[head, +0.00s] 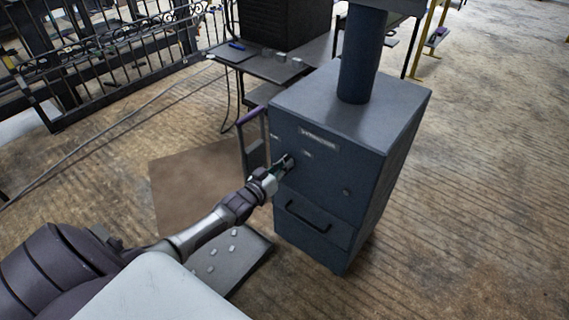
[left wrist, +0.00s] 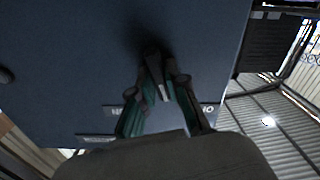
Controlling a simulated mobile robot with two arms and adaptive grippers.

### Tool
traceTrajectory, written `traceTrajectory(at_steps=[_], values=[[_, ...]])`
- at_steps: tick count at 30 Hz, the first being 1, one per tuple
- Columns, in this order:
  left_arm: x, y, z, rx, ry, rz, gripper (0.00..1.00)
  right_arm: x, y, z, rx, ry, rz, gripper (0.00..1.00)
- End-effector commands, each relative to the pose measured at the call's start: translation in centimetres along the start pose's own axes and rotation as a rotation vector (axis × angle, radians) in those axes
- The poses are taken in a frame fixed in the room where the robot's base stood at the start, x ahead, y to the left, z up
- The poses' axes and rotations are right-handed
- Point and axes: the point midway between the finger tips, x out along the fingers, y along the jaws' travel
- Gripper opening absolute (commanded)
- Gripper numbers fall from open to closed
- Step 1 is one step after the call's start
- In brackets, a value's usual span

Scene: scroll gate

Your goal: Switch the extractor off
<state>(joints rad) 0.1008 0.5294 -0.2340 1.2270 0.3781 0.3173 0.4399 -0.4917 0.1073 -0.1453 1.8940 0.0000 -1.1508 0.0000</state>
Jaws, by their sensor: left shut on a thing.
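The extractor (head: 330,180) is a dark blue-grey metal cabinet with a thick round duct (head: 361,55) rising from its top. Its front carries a nameplate (head: 318,137) and small pale labels, which also show upside down in the left wrist view. My left gripper (head: 283,166) is at the upper left of this front. In the left wrist view its fingers (left wrist: 161,90) are closed around a small dark switch knob (left wrist: 152,58) on the panel. The fingers hide much of the knob, so its exact setting is unclear. My right gripper is not in view.
A drawer-like handle (head: 308,217) and a small round fitting (head: 347,191) are on the cabinet's front. A dark plate with pale blocks (head: 222,262) lies low beside my left arm. A black table (head: 270,66) stands behind left. The floor at right is clear.

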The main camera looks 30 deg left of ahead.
Motion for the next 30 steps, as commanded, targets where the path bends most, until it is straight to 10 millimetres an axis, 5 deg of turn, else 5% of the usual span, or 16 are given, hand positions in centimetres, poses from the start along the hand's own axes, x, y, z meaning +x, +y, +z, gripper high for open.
traceTrajectory(at_steps=[15, 30], values=[[-0.02, -0.13, 0.07, -0.368, -0.001, 0.0, 0.0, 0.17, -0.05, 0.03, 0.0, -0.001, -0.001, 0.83], [-0.03, -0.15, 0.1, -0.456, -0.002, 0.0, 0.0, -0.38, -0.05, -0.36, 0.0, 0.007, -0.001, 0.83]])
